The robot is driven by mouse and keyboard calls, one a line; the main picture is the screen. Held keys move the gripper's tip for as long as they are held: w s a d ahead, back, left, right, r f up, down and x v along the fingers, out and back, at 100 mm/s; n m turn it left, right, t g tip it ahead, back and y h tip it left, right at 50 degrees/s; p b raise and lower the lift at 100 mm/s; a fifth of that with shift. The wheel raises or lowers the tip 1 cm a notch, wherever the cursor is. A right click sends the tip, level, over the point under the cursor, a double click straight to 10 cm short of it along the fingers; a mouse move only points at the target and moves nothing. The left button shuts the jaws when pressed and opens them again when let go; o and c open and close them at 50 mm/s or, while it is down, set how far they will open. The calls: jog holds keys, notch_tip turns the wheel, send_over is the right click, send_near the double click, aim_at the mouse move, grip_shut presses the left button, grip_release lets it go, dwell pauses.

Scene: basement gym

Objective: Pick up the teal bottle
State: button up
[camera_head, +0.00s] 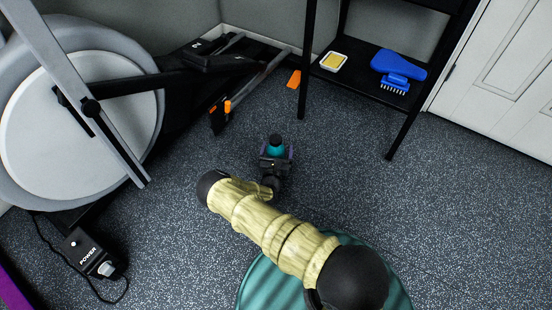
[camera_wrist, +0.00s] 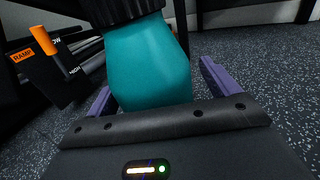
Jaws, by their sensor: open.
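The teal bottle (camera_wrist: 148,70) with a black cap (camera_wrist: 125,8) stands on the speckled floor. In the wrist view it fills the upper middle, close in front of my gripper (camera_wrist: 158,85). The two purple fingers are spread, one on each side of the bottle, with a visible gap at the right. In the head view the bottle (camera_head: 275,149) shows just beyond my gripper (camera_head: 276,153), its lower part hidden by the gripper body. Whether a finger touches the bottle cannot be told.
A large exercise machine (camera_head: 85,125) stands at the left, with a power box (camera_head: 85,250) near it. A black shelf (camera_head: 365,88) holds a blue brush (camera_head: 398,66) and a yellow-and-white item (camera_head: 333,61). A white door (camera_head: 505,75) is at the right. Floor right of the bottle is clear.

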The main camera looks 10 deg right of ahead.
aim_at(278, 135)
jog(key=shift+w, duration=0.15)
jog(key=c, duration=1.1)
jog(key=shift+r, duration=0.15)
notch_tip(278, 135, up, 9)
jog(key=p, duration=0.5)
jog(key=shift+d, duration=0.1)
jog(key=shift+a+r+p, duration=0.25)
jog(key=shift+r+p, duration=0.05)
jog(key=shift+r, duration=0.1)
jog(key=shift+d, duration=0.1)
